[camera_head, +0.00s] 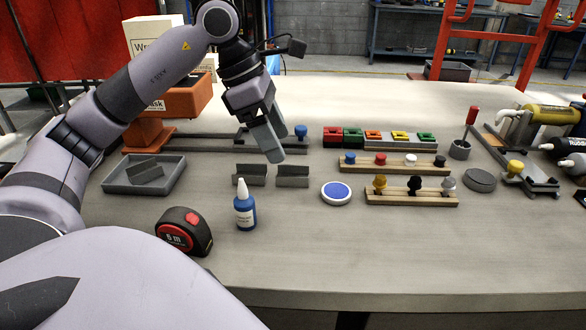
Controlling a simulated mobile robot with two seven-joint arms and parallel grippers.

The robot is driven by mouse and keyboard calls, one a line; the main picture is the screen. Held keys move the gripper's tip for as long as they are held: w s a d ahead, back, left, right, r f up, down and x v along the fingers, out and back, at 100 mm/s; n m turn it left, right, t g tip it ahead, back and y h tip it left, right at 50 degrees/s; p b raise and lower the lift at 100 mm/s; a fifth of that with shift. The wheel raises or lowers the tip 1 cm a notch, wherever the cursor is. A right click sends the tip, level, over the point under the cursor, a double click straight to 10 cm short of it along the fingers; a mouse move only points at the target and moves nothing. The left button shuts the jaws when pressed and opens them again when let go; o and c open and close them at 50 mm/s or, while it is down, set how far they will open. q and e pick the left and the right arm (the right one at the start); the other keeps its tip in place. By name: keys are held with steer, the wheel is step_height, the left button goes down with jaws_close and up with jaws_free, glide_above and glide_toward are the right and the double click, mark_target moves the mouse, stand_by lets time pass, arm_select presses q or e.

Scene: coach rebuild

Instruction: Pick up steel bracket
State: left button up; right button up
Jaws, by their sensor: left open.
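Two grey angled steel brackets lie side by side on the table, a left one (249,175) and a right one (292,177). More grey bracket-like pieces (146,171) lie in a shallow grey tray (118,188) at the left. My left gripper (274,152) points down just above and behind the two table brackets, nearest the gap between them. It is open, and I see nothing held in it. Whether the fingertips touch a bracket cannot be told. My right gripper is out of view.
A blue glue bottle (245,212) and a tape measure (184,232) stand in front of the brackets. A round blue pad (336,192) and wooden peg racks (412,198) are to the right. The front right of the table is clear.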

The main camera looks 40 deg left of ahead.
arm_select(q)
steer(key=shift+a+x, duration=0.2)
steer(key=shift+x, duration=1.55)
steer(key=shift+a+x, duration=0.15)
steer(key=shift+x, duration=1.6)
steer(key=shift+w+f, duration=0.1)
steer(key=shift+w, duration=0.05)
steer(key=c, duration=1.2)
